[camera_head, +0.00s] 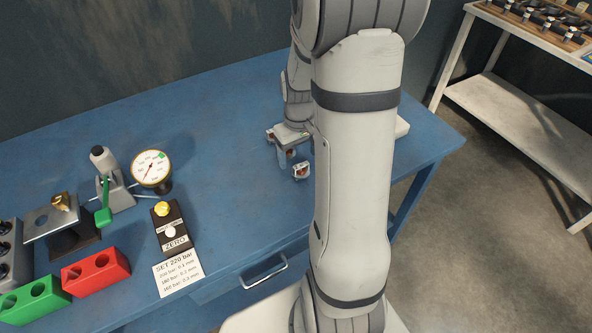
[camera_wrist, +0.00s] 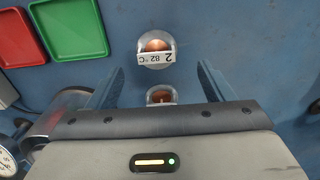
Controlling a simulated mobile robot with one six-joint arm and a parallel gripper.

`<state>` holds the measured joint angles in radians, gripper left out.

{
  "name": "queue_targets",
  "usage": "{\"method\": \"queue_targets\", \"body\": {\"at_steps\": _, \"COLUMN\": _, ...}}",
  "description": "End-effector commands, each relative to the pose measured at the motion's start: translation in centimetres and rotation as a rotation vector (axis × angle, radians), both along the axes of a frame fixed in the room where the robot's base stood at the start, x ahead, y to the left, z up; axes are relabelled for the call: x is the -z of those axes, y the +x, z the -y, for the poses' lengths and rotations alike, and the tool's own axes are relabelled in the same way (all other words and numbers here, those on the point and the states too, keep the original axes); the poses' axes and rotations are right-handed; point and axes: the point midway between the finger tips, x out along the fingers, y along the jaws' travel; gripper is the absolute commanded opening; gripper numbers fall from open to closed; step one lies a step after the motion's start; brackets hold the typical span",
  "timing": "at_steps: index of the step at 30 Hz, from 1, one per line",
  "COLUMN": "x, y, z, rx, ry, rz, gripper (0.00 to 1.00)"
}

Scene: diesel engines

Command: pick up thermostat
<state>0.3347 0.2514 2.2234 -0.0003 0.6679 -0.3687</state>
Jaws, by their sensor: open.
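Two thermostats with round metal rims and copper-coloured centres show in the wrist view. One thermostat (camera_wrist: 155,63), with a white tag reading "2 82°C", lies just beyond my fingertips. The other thermostat (camera_wrist: 161,94) is between my fingers, nearer the palm, its lower part hidden by the gripper body. My gripper (camera_wrist: 160,70) is open, one finger on each side, with a gap to the nearer thermostat. In the head view a small thermostat (camera_head: 301,171) sits on the blue table beside my gripper, which is partly hidden by my arm.
Red (camera_wrist: 22,38) and green (camera_wrist: 72,27) trays lie at the wrist view's upper left. The blue table (camera_head: 225,110) also carries a pressure gauge (camera_head: 151,168), a hand pump (camera_head: 113,185) and red (camera_head: 96,271) and green (camera_head: 35,300) holed blocks. A shelf (camera_head: 525,115) stands right.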

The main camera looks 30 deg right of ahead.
Motion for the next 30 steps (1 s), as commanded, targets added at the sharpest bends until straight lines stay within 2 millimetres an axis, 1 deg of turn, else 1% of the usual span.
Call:
{"method": "queue_targets", "body": {"at_steps": 6, "x": 3.1, "y": -0.9, "z": 0.4, "rx": 0.001, "ry": 0.002, "rz": -0.004, "gripper": 0.75}}
{"method": "queue_targets", "body": {"at_steps": 9, "x": 4.3, "y": -0.8, "z": 0.4, "rx": 0.000, "ry": 0.001, "rz": -0.002, "gripper": 0.75}}
{"method": "queue_targets", "body": {"at_steps": 13, "x": 5.0, "y": -0.8, "z": 0.4, "rx": 0.000, "ry": 0.000, "rz": 0.000, "gripper": 0.75}}
{"method": "queue_targets", "body": {"at_steps": 19, "x": 5.0, "y": -0.7, "z": 0.4, "rx": 0.000, "ry": 0.000, "rz": 0.001, "gripper": 0.75}}
{"method": "queue_targets", "body": {"at_steps": 30, "x": 5.0, "y": -0.7, "z": 0.4, "rx": -0.001, "ry": 0.000, "rz": 0.001, "gripper": 0.44}}
